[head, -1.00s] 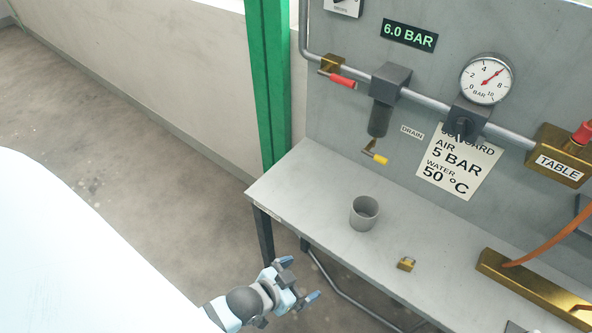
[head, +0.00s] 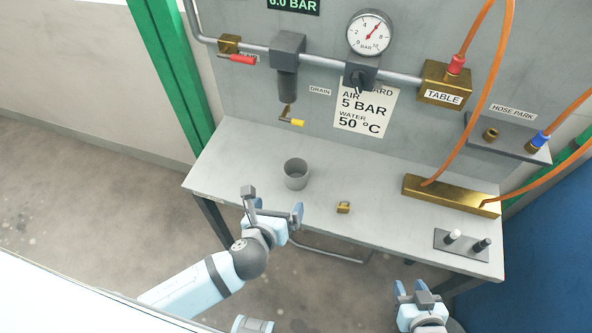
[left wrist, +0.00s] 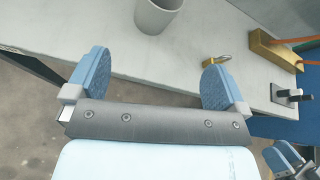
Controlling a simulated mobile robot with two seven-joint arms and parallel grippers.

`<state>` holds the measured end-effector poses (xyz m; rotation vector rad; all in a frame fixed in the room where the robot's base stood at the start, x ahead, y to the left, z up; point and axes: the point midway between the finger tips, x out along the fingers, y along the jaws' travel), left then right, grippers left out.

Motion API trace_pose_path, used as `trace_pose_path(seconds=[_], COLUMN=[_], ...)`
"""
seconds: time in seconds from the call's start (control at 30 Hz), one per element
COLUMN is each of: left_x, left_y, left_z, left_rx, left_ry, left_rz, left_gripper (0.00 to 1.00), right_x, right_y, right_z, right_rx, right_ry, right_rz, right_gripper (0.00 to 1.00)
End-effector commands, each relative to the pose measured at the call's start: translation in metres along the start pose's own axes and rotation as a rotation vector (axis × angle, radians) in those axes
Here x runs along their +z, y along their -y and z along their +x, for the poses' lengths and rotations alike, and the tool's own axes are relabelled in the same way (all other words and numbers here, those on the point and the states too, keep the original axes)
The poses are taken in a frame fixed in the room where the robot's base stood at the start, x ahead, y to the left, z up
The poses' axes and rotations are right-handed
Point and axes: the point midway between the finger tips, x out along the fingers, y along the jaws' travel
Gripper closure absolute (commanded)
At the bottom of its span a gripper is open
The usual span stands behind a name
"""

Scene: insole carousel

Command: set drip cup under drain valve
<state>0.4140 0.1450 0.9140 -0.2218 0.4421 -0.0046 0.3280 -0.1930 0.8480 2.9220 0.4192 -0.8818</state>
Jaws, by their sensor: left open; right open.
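The drip cup is a grey open cup (head: 296,175) standing upright on the table (head: 226,163). It also shows at the top of the left wrist view (left wrist: 158,14), beyond my fingers. The drain valve (head: 291,118), brass with a yellow handle, hangs below the dark filter bowl (head: 287,85), behind and above the cup. The cup stands in front of the valve. My left gripper (head: 272,207) is open and empty at the table's front edge, short of the cup; its fingers (left wrist: 155,82) are spread. My right gripper (head: 415,289) is open and empty in front of the table.
A small brass padlock (head: 343,207) lies right of the cup. A brass block (head: 451,196) with orange hoses and a plate with two knobs (head: 462,243) sit further right. A red-handled valve (head: 237,59) and a gauge (head: 370,34) are on the panel. The table's left part is clear.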

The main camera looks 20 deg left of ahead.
Motion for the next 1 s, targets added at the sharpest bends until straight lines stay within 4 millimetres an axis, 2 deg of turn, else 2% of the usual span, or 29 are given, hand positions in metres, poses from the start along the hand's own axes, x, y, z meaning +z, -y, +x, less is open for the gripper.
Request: trace_pose_path(seconds=[0.1, 0.2, 0.6, 0.87, 1.0], left_x=[0.012, 0.015, 0.018, 0.021, 0.024], left_y=[0.003, 0.004, 0.003, 0.002, 0.001], left_z=[-0.001, 0.004, 0.074, 0.094, 0.116], left_rx=[0.012, 0.017, 0.018, 0.018, 0.019], left_ry=[0.037, 0.049, 0.048, 0.048, 0.047], left_rz=[0.176, 0.23, 0.231, 0.229, 0.227], left_gripper=[0.0, 0.0, 0.0, 0.0, 0.0], right_x=[-0.003, -0.003, -0.004, -0.008, -0.011], right_y=[0.0, 0.0, 0.0, 0.0, 0.001], right_z=[-0.003, -0.003, -0.004, -0.005, -0.007], right_rx=[0.0, 0.0, -0.001, -0.001, -0.001], right_ry=[0.001, 0.002, 0.001, -0.003, -0.003], right_rz=[-0.001, -0.002, -0.002, -0.002, -0.002], right_gripper=[0.57, 0.57, 0.57, 0.57, 0.57])
